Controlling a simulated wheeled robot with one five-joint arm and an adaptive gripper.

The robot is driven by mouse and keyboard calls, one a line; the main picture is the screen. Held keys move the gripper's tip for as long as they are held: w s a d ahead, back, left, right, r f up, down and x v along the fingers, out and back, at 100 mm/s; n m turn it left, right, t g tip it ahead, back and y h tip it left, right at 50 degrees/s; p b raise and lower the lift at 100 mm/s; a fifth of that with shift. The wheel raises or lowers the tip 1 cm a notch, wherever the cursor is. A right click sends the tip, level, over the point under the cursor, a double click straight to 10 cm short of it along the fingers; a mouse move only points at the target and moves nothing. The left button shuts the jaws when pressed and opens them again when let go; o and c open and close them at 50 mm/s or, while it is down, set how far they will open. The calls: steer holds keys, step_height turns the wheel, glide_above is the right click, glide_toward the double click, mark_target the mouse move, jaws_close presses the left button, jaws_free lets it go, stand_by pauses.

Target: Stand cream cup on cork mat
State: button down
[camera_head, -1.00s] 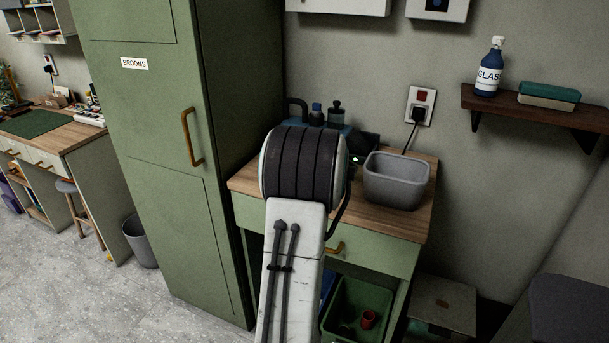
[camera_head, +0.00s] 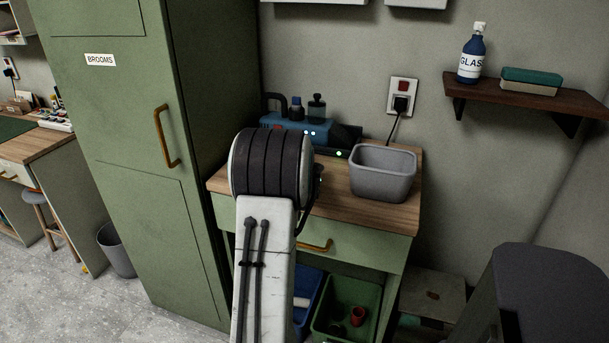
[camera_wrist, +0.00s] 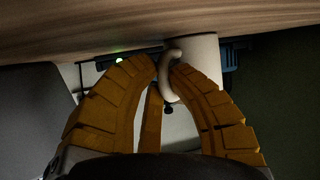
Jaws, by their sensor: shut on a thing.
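In the wrist view my gripper (camera_wrist: 165,70) has its orange fingers closed around the curved handle of the cream cup (camera_wrist: 205,58). The cup's pale body shows just beyond the right finger, close to a wooden surface across the top of the picture. I cannot tell whether cup and wood touch. In the head view my arm hides the gripper and the cup. I do not see the cork mat in either view.
A wooden-topped bench (camera_head: 342,210) holds a grey tub (camera_head: 382,175) and a blue machine (camera_head: 300,125). A green broom cupboard (camera_head: 120,190) stands left. A wall shelf (camera_head: 530,98) and a dark rounded seat-like object (camera_head: 550,290) are on the right. Some bench top before the tub is bare.

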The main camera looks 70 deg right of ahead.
steer(key=c, duration=1.8)
jaws_free()
steer(key=shift+f, duration=0.1)
steer(key=o, duration=0.5)
steer(key=shift+a+r, duration=0.15)
steer(key=shift+r, duration=0.1)
steer(key=v, duration=1.1)
steer(key=shift+a, duration=0.35)
steer(key=shift+s+r, duration=0.1)
